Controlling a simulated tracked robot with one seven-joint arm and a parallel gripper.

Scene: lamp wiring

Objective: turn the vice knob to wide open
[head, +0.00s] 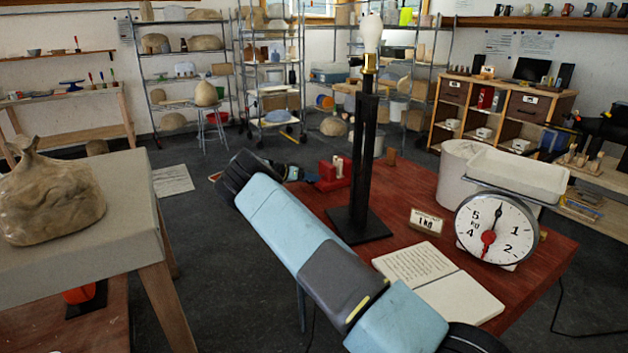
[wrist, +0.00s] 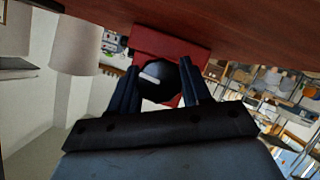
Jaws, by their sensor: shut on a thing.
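The red vice (head: 330,176) sits on the red table, left of the black lamp stand (head: 364,160). In the wrist view the vice's red body (wrist: 165,40) is ahead of my gripper (wrist: 158,78). The round black vice knob (wrist: 160,90) carries a short white mark and lies between my two fingers. My gripper is shut on the knob. In the head view my gripper (head: 296,173) reaches the vice from the left, and the knob cannot be made out there.
A clay-coloured bag (head: 50,200) rests on a table at the left.

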